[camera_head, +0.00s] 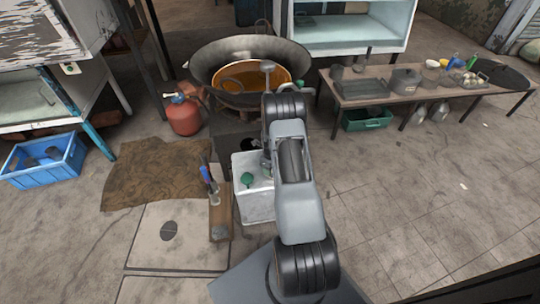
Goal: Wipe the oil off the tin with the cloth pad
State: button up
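A pale box-shaped thing (252,207), which looks like the tin, stands on the floor just left of my arm. A small dark green item (247,179) lies on its top. I cannot tell whether this is the cloth pad, and no oil can be made out on the tin. My arm covers the tin's right side. The end of my arm, with my gripper (266,168), seems to be over the tin's back right part. It is small and partly hidden, so its fingers cannot be made out.
A narrow wooden board (220,205) with bottles and a grey lump lies left of the tin. Behind are a large pan (225,52) of orange-brown liquid and a red gas cylinder (184,117). A low table (440,93) holds pots at right.

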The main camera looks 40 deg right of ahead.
notch_tip(320, 180, up, 2)
jog(key=shift+r+p, duration=1.85)
jog(key=shift+r, duration=0.65)
